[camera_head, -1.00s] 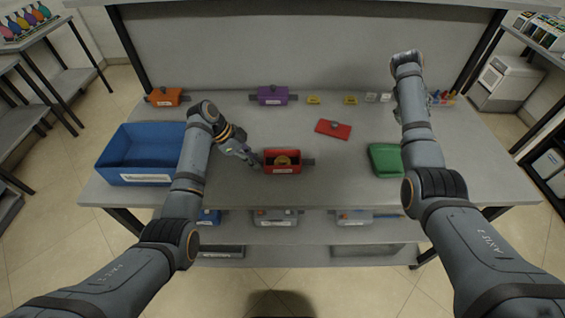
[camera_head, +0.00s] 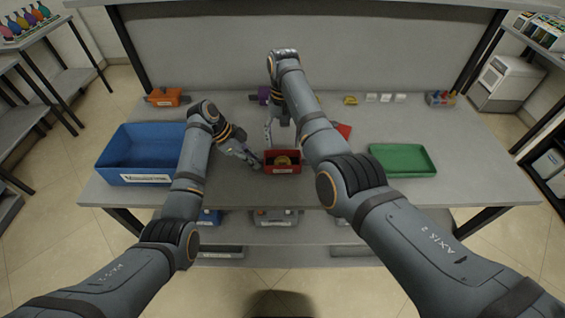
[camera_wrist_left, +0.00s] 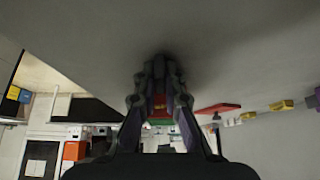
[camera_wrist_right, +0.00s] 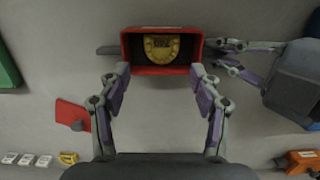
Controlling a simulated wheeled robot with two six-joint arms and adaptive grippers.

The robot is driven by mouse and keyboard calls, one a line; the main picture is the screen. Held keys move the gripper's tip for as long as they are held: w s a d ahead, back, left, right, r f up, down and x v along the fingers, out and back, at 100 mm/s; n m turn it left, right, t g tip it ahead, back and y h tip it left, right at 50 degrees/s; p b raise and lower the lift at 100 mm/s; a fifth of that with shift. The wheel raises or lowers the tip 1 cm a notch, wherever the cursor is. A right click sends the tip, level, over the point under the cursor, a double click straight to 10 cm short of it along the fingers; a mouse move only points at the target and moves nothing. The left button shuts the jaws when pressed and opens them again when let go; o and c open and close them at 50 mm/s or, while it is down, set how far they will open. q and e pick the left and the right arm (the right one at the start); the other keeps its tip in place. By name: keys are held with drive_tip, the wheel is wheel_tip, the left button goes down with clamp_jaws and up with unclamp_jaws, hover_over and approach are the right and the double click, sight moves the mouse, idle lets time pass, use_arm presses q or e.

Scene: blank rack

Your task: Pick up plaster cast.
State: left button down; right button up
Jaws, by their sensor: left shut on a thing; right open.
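The yellow plaster cast (camera_wrist_right: 162,48) lies inside an open red box (camera_wrist_right: 130,62) on the table. In the head view the cast (camera_head: 284,160) shows inside the box (camera_head: 283,170). My left gripper (camera_head: 258,163) is shut on the left side of the red box; in the right wrist view my left gripper (camera_wrist_right: 212,52) meets the box's handle side. My right gripper (camera_wrist_right: 160,85) is open and empty, with the box ahead of its fingers. The red lid (camera_wrist_right: 72,115) lies apart on the table; my right arm partly hides it in the head view.
A blue bin (camera_head: 132,177) stands at the left and a green tray (camera_head: 403,160) at the right. An orange box (camera_head: 168,97) and a purple box (camera_head: 263,96) stand at the back. Several small yellow and white pieces lie along the back right.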

sight(282, 161)
drive_tip(key=f, duration=0.7)
drive_tip(key=shift+s+a+f, duration=0.1)
drive_tip(key=shift+s+f, duration=0.05)
drive_tip(key=shift+s, duration=0.15)
drive_tip(key=c, duration=0.9)
wheel_tip(282, 161, up, 10)
drive_tip(key=shift+r, duration=0.1)
drive_tip(key=shift+c, duration=0.3)
use_arm(q)
drive_tip(key=c, duration=1.4)
unclamp_jaws()
drive_tip(key=v, duration=1.2)
drive_tip(key=shift+w, duration=0.1)
